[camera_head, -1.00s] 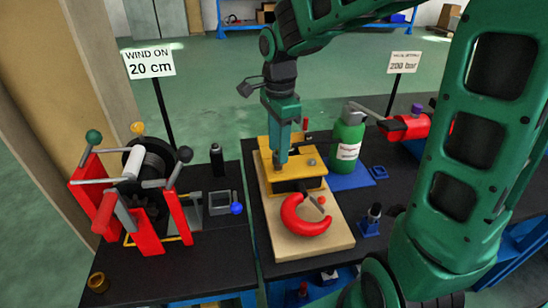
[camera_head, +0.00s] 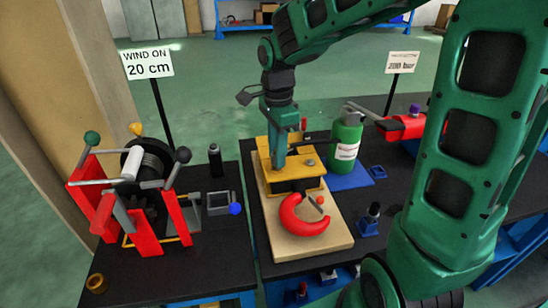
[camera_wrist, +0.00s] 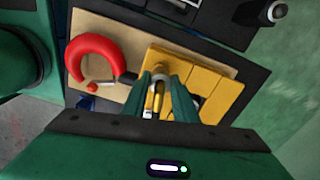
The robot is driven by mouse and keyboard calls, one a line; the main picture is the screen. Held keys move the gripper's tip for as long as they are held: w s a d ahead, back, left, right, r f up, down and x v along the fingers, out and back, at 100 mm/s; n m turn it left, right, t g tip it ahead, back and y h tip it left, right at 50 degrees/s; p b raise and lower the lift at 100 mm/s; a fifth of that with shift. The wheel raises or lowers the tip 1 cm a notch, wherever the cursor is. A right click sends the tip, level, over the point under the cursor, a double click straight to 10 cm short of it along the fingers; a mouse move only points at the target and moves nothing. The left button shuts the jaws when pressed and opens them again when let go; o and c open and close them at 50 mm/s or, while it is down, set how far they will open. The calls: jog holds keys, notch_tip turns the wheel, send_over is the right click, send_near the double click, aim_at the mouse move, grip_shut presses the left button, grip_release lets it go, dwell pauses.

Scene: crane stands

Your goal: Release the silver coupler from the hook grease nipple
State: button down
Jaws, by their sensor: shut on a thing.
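The red hook (camera_head: 304,214) lies on a pale wooden board, in front of a yellow block (camera_head: 292,178). In the wrist view the red hook (camera_wrist: 92,56) is at upper left and the yellow block (camera_wrist: 205,85) at the centre. My gripper (camera_head: 278,164) points down over the block's left part. In the wrist view my gripper's green fingers (camera_wrist: 160,90) are shut around a small silver coupler (camera_wrist: 158,80). The fingers hide part of it. The grease nipple cannot be made out, so I cannot tell whether the coupler sits on it.
A green bottle (camera_head: 346,142) stands on a blue mat behind right of the board (camera_head: 325,243). A red winch (camera_head: 140,200) with levers stands on the left bench. A small blue-based stand (camera_head: 371,221) is right of the board. Signs rise behind the benches.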

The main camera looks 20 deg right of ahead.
jog(key=shift+w+r, duration=0.15)
jog(key=shift+w, duration=0.05)
jog(key=shift+s+r, duration=0.1)
jog(key=shift+r, duration=1.8)
